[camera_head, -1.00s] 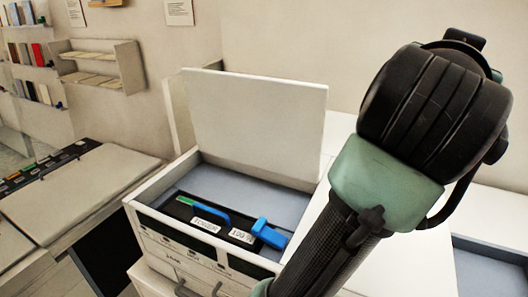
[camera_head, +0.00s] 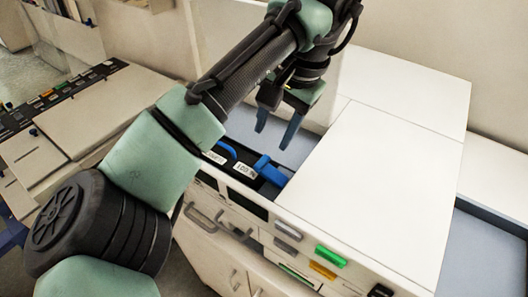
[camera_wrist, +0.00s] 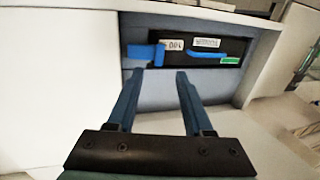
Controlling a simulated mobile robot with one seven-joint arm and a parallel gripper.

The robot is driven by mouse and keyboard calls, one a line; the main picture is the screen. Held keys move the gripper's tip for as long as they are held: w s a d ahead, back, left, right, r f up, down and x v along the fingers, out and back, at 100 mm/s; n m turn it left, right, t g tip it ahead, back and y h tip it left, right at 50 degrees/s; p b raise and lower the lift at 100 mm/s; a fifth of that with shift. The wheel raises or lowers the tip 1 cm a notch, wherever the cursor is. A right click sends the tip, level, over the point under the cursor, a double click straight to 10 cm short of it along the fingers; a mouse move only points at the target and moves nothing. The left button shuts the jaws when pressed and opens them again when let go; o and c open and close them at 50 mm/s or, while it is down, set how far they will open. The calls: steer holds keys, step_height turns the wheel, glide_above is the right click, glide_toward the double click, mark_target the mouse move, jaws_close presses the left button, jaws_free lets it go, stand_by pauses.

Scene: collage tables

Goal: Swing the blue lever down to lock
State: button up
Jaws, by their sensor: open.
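A blocky blue lever (camera_head: 268,170) is on a black panel inside the open compartment of the white cabinet; it also shows in the wrist view (camera_wrist: 146,51), beside a small white label (camera_wrist: 172,45). A thinner blue handle (camera_wrist: 208,54) lies on the same panel, near a green piece (camera_wrist: 229,61). Part of it shows in the head view (camera_head: 226,149). I cannot tell for certain which blue part is the task's lever. My gripper (camera_head: 274,138) is open and empty above the compartment. In the wrist view its fingertips (camera_wrist: 160,73) appear just short of the blocky lever, with no clear contact.
The white cabinet top (camera_head: 385,170) lies right of the compartment. Drawer handles and green and orange pieces (camera_head: 331,255) are on the cabinet front. Another worktop with a row of coloured pieces (camera_head: 60,95) stands at the left. My arm hides part of the cabinet.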

mark_target(263, 161)
steer(key=p+x, duration=0.1)
steer(key=x, duration=0.7)
steer(key=shift+w+f, duration=0.1)
steer(key=shift+f, duration=0.1)
jaws_close()
